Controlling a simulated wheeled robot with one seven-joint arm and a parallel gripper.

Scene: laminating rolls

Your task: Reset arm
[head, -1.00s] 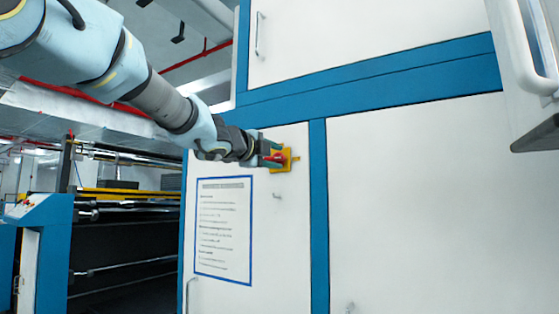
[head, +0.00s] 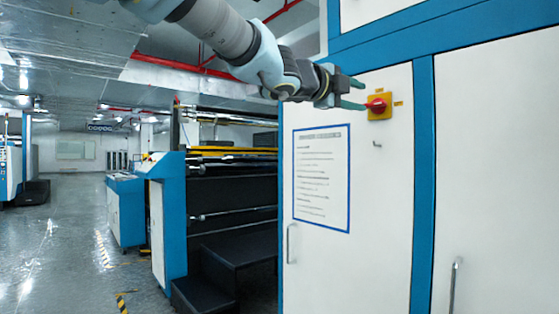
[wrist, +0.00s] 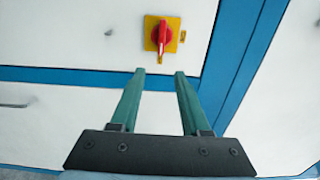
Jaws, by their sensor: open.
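My gripper (head: 361,94) is open and empty in the head view, its two green fingers pointing right, just left of a red rotary switch (head: 376,106) on a yellow plate (head: 387,114). The switch is mounted on a white cabinet door (head: 385,190). In the wrist view the two green fingers (wrist: 158,74) are spread apart, with clear space between them. The red switch handle (wrist: 165,33) stands beyond the fingertips and not between them. Its handle runs nearly upright in that view, tilted slightly.
A blue-framed notice (head: 320,178) and a door handle (head: 291,243) are on the same cabinet. A machine with dark rollers (head: 235,190) and dark steps (head: 205,295) stands left of it. Open shiny floor (head: 60,240) lies at the far left.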

